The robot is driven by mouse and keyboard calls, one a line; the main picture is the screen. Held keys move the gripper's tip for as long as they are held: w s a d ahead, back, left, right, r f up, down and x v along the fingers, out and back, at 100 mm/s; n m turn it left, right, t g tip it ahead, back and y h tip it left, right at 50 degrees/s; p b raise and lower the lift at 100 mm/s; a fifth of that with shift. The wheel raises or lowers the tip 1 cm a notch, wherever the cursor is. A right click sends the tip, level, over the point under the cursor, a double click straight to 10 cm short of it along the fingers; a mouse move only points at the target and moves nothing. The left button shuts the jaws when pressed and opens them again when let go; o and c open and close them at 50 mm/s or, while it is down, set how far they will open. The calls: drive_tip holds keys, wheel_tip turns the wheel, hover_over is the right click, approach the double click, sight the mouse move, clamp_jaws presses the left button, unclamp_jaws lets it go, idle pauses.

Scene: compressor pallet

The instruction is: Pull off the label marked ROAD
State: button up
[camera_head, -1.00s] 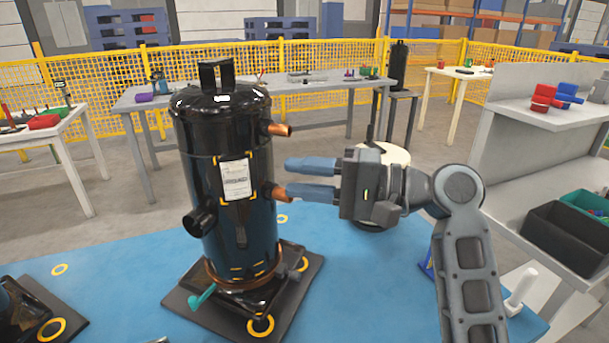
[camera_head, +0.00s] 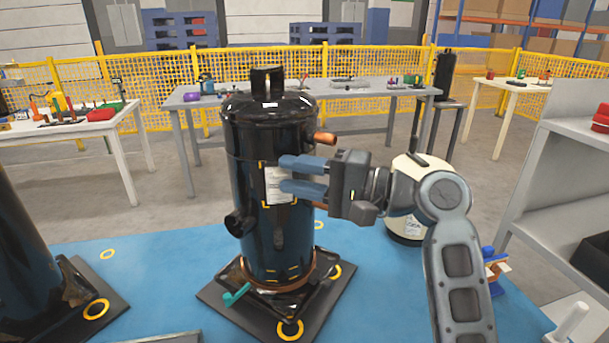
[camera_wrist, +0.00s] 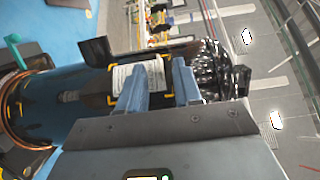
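A tall black compressor (camera_head: 268,180) stands upright on a dark base plate on the blue surface. A white label (camera_head: 279,186) with printed lines and yellow corner marks is on its front. The label also shows in the wrist view (camera_wrist: 138,77), where its print is too small to read. My gripper (camera_head: 285,174) has its two blue fingers apart in front of the label's right part, hiding some of it. In the wrist view my gripper (camera_wrist: 158,82) is open with its fingertips over the label's edge. I cannot tell whether they touch it.
A teal lever (camera_head: 236,294) is at the base. Another black unit (camera_head: 30,250) stands at left. A cream tank (camera_head: 405,228) stands behind my arm.

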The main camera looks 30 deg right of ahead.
drive_tip(key=shift+c, duration=0.2)
clamp_jaws()
idle(1.7)
